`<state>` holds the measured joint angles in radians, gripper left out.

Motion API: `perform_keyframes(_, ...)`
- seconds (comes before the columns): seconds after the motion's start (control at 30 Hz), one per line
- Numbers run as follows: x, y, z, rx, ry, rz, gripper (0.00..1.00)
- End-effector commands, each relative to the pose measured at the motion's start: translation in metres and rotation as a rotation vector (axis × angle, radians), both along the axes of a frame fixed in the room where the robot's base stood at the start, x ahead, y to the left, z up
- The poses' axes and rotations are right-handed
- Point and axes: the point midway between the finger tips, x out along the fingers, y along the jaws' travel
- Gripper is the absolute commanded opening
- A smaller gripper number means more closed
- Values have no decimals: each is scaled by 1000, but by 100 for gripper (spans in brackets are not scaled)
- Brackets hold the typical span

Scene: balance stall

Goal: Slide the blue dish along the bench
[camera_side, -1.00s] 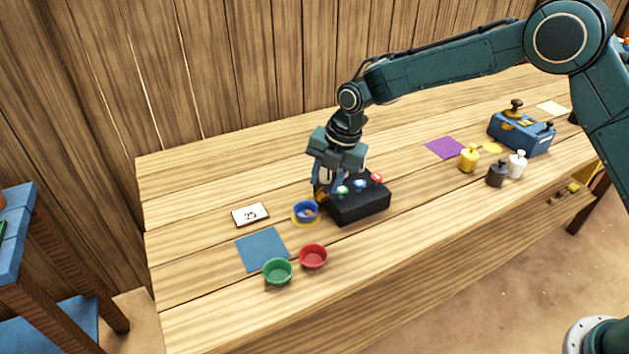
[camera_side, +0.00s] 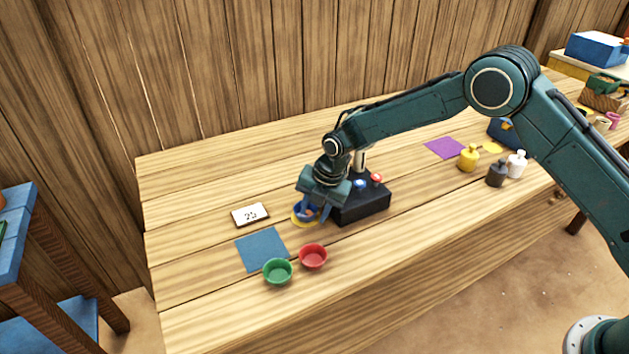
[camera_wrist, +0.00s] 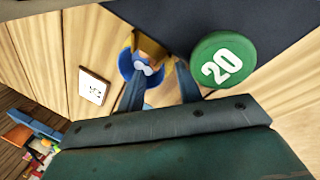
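The blue dish (camera_side: 302,213) sits on a round yellow patch (camera_side: 297,222) on the bench, beside a black box. In the side view my gripper (camera_side: 316,209) is low over the dish and hides much of it. In the wrist view the blue dish (camera_wrist: 125,64) shows at and beyond the fingertips, with something small and pale in it. My gripper's two fingers (camera_wrist: 158,72) stand apart there, so it is open. I cannot tell whether either finger touches the dish.
The black box (camera_side: 362,208) with coloured knobs stands close on the right. A number card (camera_side: 250,214) lies to the left. A blue square mat (camera_side: 260,250), a green bowl (camera_side: 278,272) and a red bowl (camera_side: 313,256) are nearer the front. The bench's left end is clear.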

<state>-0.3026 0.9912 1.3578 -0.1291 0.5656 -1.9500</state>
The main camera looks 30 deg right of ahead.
Motion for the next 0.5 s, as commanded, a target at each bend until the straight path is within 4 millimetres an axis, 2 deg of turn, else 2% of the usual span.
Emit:
perform_keyframes(0.23,0,0,0,0,0,0,35)
perform_keyframes(0.27,0,0,0,0,0,0,31)
perform_keyframes(0.4,0,0,0,-1,1,0,4)
perform_keyframes(0.43,0,0,0,-1,1,0,0)
perform_keyframes(0.5,0,0,0,-1,1,0,0)
